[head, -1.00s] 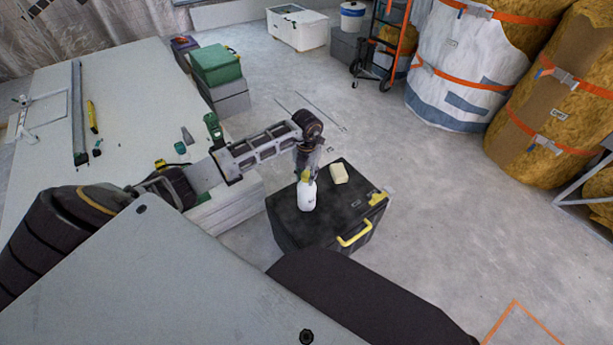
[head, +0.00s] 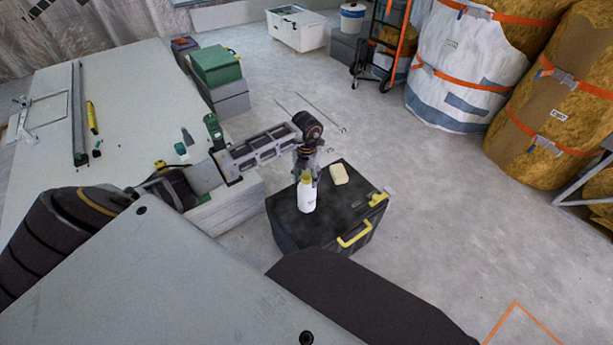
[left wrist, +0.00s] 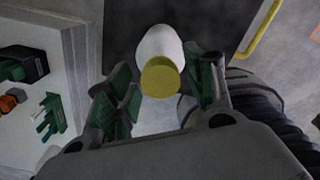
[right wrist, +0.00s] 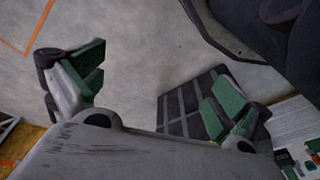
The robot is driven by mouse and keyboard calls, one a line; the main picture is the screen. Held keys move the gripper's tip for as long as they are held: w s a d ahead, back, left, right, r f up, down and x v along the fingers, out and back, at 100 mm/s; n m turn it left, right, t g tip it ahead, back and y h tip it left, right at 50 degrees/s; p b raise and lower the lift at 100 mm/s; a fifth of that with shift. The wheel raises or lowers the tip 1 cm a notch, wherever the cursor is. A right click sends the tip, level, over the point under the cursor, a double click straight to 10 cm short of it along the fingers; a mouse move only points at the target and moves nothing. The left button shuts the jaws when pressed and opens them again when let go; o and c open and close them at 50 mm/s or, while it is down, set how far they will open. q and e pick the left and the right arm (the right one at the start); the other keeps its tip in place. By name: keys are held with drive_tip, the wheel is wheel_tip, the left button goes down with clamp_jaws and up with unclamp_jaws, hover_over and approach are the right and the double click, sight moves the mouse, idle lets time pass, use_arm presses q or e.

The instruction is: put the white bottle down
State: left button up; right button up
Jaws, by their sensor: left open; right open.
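The white bottle (head: 307,197) with a yellowish cap stands upright on the lid of the black toolbox (head: 290,229), near its left part. My left gripper (head: 308,169) is at the bottle's upper end, coming from behind it in the head view. In the left wrist view, the bottle (left wrist: 157,48) and its yellow cap (left wrist: 160,78) lie between the open green-padded fingers, with a visible gap on the left side. Contact on the right side is hard to tell. My right gripper (right wrist: 155,85) is open and empty above the floor, seen only in the right wrist view.
A pale yellow block (head: 339,174) lies behind and right of the bottle on the lid. The toolbox has a yellow handle (head: 355,236). A white worktable (head: 120,75) with tools stands left. Open floor (head: 440,200) lies right, with large wrapped bales (head: 470,60) behind.

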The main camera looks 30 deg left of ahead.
use_arm(q)
drive_tip(key=shift+r, duration=0.55)
wheel_tip(320, 180, up, 4)
drive_tip(key=shift+r+p, duration=0.15)
drive_tip(key=shift+p, duration=0.45)
wheel_tip(320, 180, up, 7)
drive_tip(key=p, duration=0.1)
use_arm(e)
drive_tip(key=shift+s+d+f, duration=0.1)
drive_tip(key=shift+d+f, duration=0.1)
drive_tip(key=shift+f, duration=0.75)
drive_tip(key=shift+s+d+f, duration=0.1)
drive_tip(key=shift+d+f, duration=0.05)
drive_tip(key=shift+f, duration=0.75)
drive_tip(key=shift+d+f, duration=0.2)
drive_tip(key=shift+f, duration=0.75)
use_arm(q)
drive_tip(key=shift+d, duration=0.1)
